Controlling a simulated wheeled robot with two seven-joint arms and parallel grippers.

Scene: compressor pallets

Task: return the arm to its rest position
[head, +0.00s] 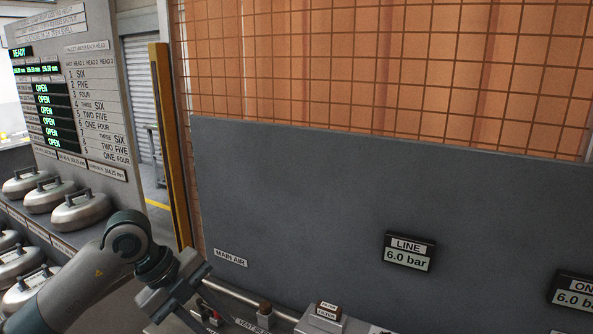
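My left arm comes in from the lower left, and its gripper (208,318) is at the bottom edge of the head view. It is in front of the lower left part of a grey panel, close to a horizontal pipe (235,294). The fingers are small, dark and partly cut off by the frame edge, so I cannot tell whether they are open or shut or hold anything. My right arm and gripper are not in view.
The grey panel (300,190) carries a "MAIN AIR" label (230,258) and a "LINE 6.0 bar" display (409,252). A filter block (322,318) sits below. Orange mesh (400,60) rises behind.

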